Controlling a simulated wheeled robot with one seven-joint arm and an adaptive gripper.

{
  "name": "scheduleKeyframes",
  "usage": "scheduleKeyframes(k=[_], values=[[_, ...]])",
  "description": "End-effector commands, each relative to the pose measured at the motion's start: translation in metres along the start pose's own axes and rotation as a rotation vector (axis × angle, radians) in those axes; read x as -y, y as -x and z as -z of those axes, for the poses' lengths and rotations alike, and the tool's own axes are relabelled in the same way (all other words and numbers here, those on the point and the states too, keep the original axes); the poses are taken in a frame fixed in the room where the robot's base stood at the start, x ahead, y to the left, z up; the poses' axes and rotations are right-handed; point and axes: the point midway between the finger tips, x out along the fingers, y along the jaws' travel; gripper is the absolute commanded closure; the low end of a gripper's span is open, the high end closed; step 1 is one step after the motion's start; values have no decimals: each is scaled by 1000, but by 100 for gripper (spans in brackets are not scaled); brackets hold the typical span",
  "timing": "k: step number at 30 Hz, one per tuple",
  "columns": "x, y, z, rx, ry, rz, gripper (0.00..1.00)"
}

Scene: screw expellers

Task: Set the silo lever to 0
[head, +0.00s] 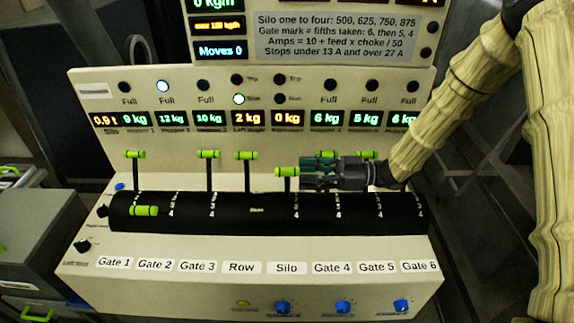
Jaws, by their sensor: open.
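The silo lever (287,172) stands in the column above the "Silo" label (285,267). Its green handle sits a little lower than the other raised handles. My gripper (304,172) comes in from the right and points left, its fingertips just right of that handle. The fingers are open; whether they touch the handle I cannot tell. The scale marks beside the silo lever are too small to read.
Raised levers for Gate 1 (135,155), Gate 3 (208,155) and Row (247,156) stand to the left. One handle (144,211) is low. Other handles are partly behind my gripper, including one at right (368,154). Blue knobs (283,307) line the front.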

Motion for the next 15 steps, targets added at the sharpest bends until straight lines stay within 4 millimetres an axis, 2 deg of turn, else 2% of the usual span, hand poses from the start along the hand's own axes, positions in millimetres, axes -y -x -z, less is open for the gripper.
scheduleKeyframes(k=[6, 15], values=[[-22, -36, -11, 0, -21, 4, 57], [-22, -59, -16, 2, -23, 5, 57]])
